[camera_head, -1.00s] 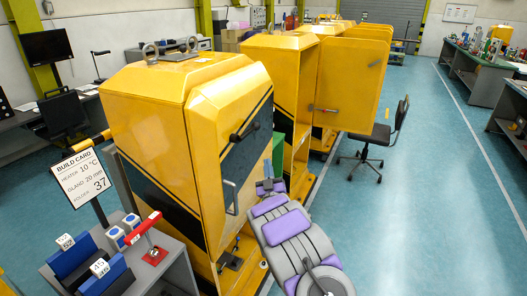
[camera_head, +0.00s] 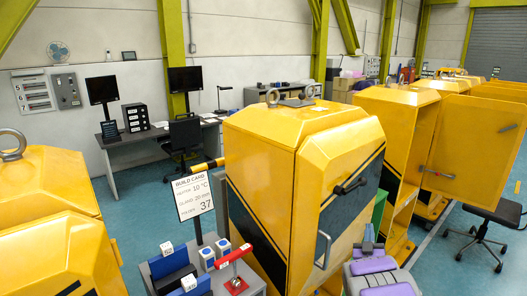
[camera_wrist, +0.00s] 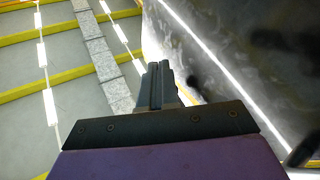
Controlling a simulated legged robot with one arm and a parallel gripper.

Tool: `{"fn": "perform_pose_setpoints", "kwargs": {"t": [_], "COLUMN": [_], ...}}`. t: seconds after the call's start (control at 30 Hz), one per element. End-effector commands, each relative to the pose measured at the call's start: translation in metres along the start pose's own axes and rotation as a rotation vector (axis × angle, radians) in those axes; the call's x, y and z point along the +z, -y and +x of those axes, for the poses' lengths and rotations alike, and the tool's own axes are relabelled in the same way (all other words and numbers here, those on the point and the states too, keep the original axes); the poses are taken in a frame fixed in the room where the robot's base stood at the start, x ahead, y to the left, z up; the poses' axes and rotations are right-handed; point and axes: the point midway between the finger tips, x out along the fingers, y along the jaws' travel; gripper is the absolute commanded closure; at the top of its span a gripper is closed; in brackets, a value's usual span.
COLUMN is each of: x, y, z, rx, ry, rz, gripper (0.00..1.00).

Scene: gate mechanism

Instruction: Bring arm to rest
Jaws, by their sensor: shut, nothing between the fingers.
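My arm (camera_head: 378,275), grey with purple panels, shows at the bottom of the head view, right of the nearest yellow cabinet (camera_head: 262,160). My gripper (camera_head: 368,234) is at its far end, beside the dark-striped door face of that cabinet. In the wrist view, the gripper fingers (camera_wrist: 158,72) are together and point up past the cabinet's dark door face (camera_wrist: 230,60). Nothing shows between them. The rest of the arm is cut off by the lower edge of the head view.
The cabinet door has a bar handle (camera_head: 322,250) and a black latch (camera_head: 351,186) close to the arm. An open yellow door (camera_head: 472,150) and a chair (camera_head: 490,225) stand to the right. A build card (camera_head: 194,197) and grey bench with a red lever (camera_head: 235,255) are at lower left.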

Motion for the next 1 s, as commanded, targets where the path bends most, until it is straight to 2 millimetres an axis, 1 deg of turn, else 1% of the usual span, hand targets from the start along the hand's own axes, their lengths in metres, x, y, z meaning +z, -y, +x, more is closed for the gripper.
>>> {"fn": "perform_pose_setpoints", "kwargs": {"t": [0.03, 0.07, 0.2, 0.27, 0.37, 0.47, 0.57, 0.67, 0.77, 0.87, 0.9, 0.97, 1.0], "x": [-0.009, -0.012, -0.020, -0.024, -0.032, -0.043, -0.055, -0.068, -0.084, -0.102, -0.110, -0.121, -0.129], "y": [0.000, 0.000, 0.002, 0.003, 0.005, 0.009, 0.012, 0.016, 0.020, 0.023, 0.024, 0.025, 0.025], "z": [0.005, 0.007, 0.004, -0.002, -0.017, -0.037, -0.063, -0.096, -0.134, -0.175, -0.193, -0.221, -0.241], "rx": [-0.013, -0.020, -0.055, -0.069, -0.096, -0.125, -0.156, -0.193, -0.234, -0.278, -0.297, -0.328, -0.348], "ry": [0.053, 0.088, 0.270, 0.349, 0.480, 0.607, 0.737, 0.868, 0.996, 1.123, 1.172, 1.250, 1.300], "rz": [0.004, 0.007, 0.026, 0.035, 0.052, 0.070, 0.090, 0.106, 0.120, 0.132, 0.135, 0.136, 0.136], "gripper": [1.00, 1.00, 1.00, 1.00, 1.00, 1.00, 1.00, 1.00, 1.00, 1.00, 1.00, 1.00, 1.00]}}
